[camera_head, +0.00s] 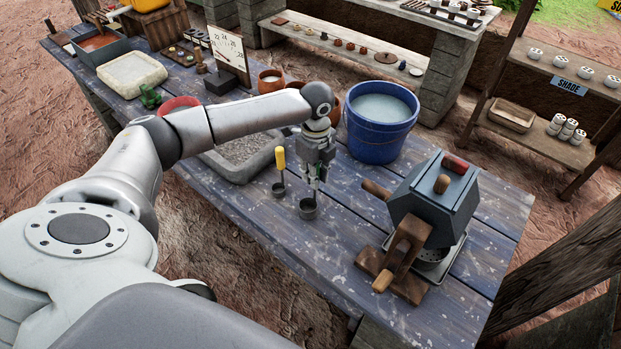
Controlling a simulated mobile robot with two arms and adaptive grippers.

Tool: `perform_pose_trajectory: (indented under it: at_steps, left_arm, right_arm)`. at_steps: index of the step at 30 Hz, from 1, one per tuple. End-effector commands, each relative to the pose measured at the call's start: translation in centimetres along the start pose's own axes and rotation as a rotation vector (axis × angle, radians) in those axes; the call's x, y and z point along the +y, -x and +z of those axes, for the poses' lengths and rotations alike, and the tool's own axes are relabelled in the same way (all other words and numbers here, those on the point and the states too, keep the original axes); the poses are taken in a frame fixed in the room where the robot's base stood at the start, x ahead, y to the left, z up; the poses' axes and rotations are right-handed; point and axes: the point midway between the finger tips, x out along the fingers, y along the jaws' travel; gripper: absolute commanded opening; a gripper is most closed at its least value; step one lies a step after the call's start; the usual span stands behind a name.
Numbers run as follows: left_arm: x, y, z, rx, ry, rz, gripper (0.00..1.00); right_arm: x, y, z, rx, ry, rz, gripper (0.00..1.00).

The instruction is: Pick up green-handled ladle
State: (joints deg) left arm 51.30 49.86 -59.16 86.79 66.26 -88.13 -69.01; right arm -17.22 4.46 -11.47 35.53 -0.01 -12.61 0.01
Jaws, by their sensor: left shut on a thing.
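The green-handled ladle (308,209) has a small dark cup and stands upright at the middle of the blue plank table. A bit of green shows between the fingers of my left gripper (314,177). That gripper points down from above and is shut on the handle, hiding most of it. I cannot tell whether the cup touches the table. My right gripper is not in view.
A yellow-handled ladle (280,160) stands close to the left. A blue bucket (376,144) of liquid is behind right, a grey tray (262,172) behind left. A dark hand-cranked box (433,203) stands right. The front planks are clear.

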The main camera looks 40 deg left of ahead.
Motion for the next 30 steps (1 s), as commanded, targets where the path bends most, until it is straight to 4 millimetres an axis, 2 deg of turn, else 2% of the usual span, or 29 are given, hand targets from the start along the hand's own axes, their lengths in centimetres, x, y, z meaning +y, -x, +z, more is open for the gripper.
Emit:
perform_pose_trajectory:
  at_steps: [10, 16, 20, 24, 30]
  left_arm:
    - [-0.1, 0.6, 0.0, 0.0, 0.0, -0.003, 0.0]
    - [-0.1, 3.1, 0.0, 0.001, 0.0, -0.005, 0.0]
    - [1.3, 5.5, -1.7, 0.001, -0.005, -0.006, 0.0]
    - [3.1, 8.9, -3.9, 0.0, -0.006, -0.008, 0.0]
    - [6.1, 10.9, -7.3, 0.0, -0.005, -0.004, 0.0]
  right_arm:
    - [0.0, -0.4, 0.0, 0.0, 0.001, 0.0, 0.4]
    - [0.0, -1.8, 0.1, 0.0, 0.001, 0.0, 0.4]
    - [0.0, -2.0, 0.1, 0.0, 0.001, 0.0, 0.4]
    - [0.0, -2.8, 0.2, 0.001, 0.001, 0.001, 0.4]
    - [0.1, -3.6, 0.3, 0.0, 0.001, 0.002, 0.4]
